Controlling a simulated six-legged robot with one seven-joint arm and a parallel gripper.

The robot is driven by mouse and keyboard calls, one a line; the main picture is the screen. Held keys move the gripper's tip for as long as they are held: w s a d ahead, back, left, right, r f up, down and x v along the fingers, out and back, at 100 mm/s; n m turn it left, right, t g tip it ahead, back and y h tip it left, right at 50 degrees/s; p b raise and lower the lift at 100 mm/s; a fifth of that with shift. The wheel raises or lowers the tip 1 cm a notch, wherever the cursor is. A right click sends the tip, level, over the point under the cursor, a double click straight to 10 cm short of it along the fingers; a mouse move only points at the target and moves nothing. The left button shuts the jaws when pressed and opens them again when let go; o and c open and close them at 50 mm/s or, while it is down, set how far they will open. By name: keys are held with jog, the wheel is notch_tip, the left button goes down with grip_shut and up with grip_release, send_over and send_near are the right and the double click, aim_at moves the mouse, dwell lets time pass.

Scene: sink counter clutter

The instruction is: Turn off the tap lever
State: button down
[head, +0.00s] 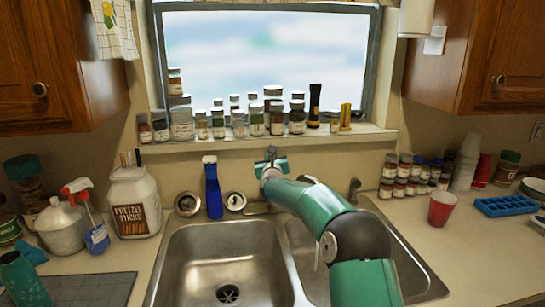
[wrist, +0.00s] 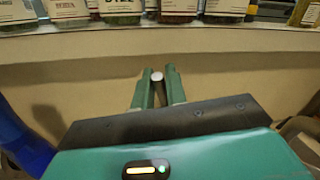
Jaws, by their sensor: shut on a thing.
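The tap lever (wrist: 157,76) shows in the wrist view as a small silver rounded end between the two green fingers of my gripper (wrist: 158,90). The fingers are closed against it from both sides. In the head view my gripper (head: 271,161) is behind the sink, below the window sill, with the lever's grey tip (head: 271,150) just showing at it. My green arm crosses the sink and hides most of the tap. I cannot tell whether water runs.
A blue bottle (head: 213,190) stands close to the left of my gripper. Jars (head: 256,120) line the sill above it. The steel sink (head: 222,250) lies in front. Spice jars (head: 405,178) and a red cup (head: 441,208) stand to the right.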

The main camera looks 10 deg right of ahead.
jog(key=shift+s+a+f+n+t, duration=0.4)
jog(key=shift+s+n+t, duration=0.15)
jog(key=shift+t, duration=0.3)
jog(key=shift+s+a+f+n+t, duration=0.25)
jog(key=shift+s+a+n+t, duration=0.2)
jog(key=shift+n+t, duration=0.3)
jog(key=c, duration=1.4)
grip_release()
jog(key=v, duration=1.3)
jog(key=shift+s, duration=0.4)
jog(key=shift+f, duration=0.1)
